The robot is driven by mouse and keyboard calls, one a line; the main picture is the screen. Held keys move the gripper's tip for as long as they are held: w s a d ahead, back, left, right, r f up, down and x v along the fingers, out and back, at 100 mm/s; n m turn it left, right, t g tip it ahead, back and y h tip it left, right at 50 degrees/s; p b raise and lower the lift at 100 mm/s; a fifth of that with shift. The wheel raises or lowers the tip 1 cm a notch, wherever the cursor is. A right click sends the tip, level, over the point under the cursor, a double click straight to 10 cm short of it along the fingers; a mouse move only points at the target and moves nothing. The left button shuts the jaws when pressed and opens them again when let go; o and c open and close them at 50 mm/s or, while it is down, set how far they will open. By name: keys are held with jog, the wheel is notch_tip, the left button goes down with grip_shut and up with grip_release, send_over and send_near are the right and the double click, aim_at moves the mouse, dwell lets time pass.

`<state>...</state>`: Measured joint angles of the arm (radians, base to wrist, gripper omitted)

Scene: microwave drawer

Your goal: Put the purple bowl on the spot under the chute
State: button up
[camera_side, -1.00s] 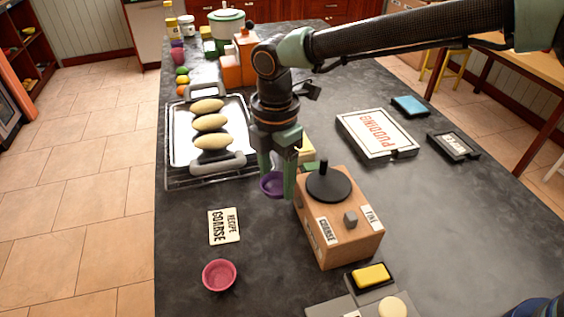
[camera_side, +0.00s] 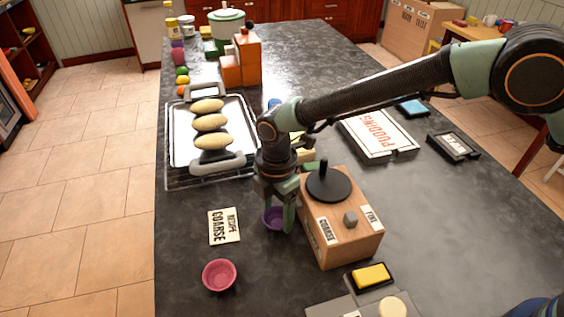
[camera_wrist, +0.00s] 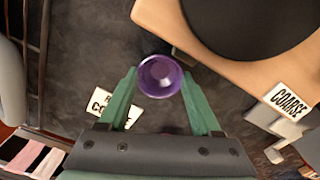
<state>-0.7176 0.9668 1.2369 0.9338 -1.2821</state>
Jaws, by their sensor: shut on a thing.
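The purple bowl (camera_side: 272,219) is between the fingers of my gripper (camera_side: 280,217), close beside the left side of the wooden grinder box (camera_side: 343,237). In the wrist view the bowl (camera_wrist: 160,76) sits upright between the green fingertips (camera_wrist: 160,85), and my gripper is shut on it. The side view does not clearly show whether the bowl touches the counter. The grinder box has a black round lid, a grey knob and labels reading COARSE and FINE. The chute and the spot under it cannot be made out in either view.
A card reading RECIPE COARSE (camera_side: 224,227) lies left of the bowl. A pink bowl (camera_side: 219,275) stands nearer the front. A tray (camera_side: 180,160) with loaves is behind to the left. A sponge dish (camera_side: 371,276) is in front of the grinder.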

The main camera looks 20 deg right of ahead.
jog(key=o, duration=1.4)
jog(key=shift+f, duration=0.15)
